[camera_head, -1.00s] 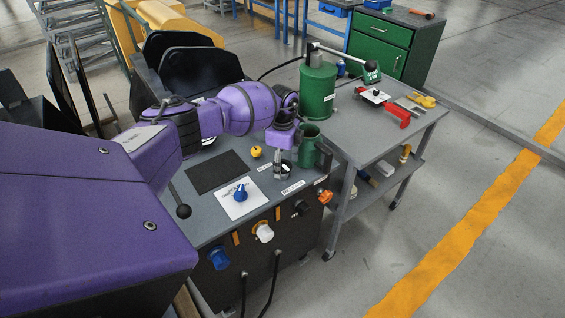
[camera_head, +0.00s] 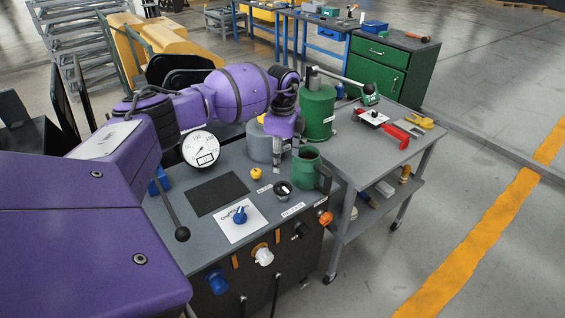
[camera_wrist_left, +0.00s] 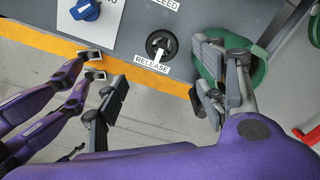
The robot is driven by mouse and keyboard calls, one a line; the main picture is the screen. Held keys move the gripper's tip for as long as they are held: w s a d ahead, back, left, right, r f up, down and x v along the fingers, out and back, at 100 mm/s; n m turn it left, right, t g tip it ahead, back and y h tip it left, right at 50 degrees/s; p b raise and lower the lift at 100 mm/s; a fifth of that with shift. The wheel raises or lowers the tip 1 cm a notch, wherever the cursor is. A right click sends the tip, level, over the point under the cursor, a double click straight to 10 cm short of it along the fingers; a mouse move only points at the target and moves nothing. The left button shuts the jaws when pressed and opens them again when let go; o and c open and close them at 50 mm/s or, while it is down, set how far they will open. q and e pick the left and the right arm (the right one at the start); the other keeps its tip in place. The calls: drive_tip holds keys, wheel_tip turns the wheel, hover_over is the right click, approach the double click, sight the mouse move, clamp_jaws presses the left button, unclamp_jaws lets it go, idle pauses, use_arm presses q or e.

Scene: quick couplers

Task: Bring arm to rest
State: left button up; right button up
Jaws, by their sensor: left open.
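My left arm (camera_head: 237,92) reaches in from the left over the grey panel top (camera_head: 180,220). Its gripper (camera_head: 279,160) hangs above the panel, near the dark release knob (camera_head: 283,187) and left of the green cup (camera_head: 306,166). In the left wrist view the gripper's grey fingers (camera_wrist_left: 160,92) are spread wide with nothing between them. The release knob (camera_wrist_left: 161,43) shows beyond the fingers, apart from them. One finger overlaps the green cup (camera_wrist_left: 245,72) in that view; contact cannot be told. My right gripper is not seen.
A gauge (camera_head: 200,149), a lever ball (camera_head: 182,233), a yellow knob (camera_head: 256,173) and a blue knob (camera_head: 239,215) stand on the panel. A green canister (camera_head: 317,108) stands behind the cup.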

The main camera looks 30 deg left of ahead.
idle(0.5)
